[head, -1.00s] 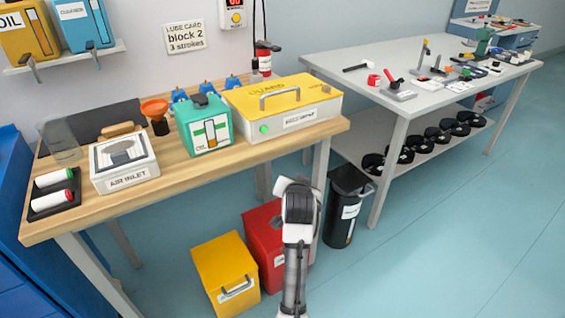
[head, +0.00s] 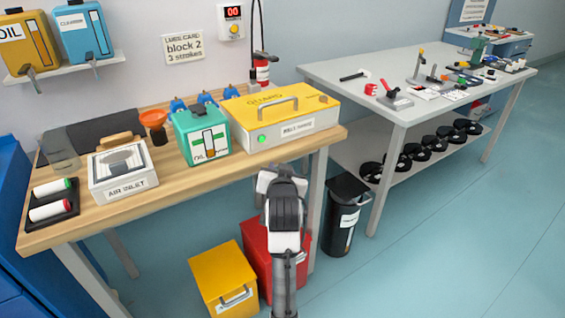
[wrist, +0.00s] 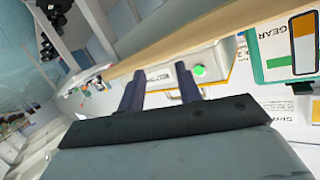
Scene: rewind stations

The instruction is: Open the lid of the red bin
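The red bin (head: 257,262) stands on the floor under the wooden bench, between a yellow bin and a black bin. Its top looks closed, and my arm hides much of its middle and right side. In the head view my arm rises in front of it, with its end near the bench's front edge; the fingers cannot be made out there. In the wrist view my gripper (wrist: 159,84) has its two dark fingers apart with nothing between them. It points towards the yellow-topped machine (wrist: 205,68) on the bench, not at the red bin, which is not seen there.
The yellow bin (head: 222,278) stands close left of the red bin, the black bin (head: 343,218) to its right by a bench leg. The wooden bench top (head: 150,200) overhangs the bins. The floor (head: 430,265) at front right is clear.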

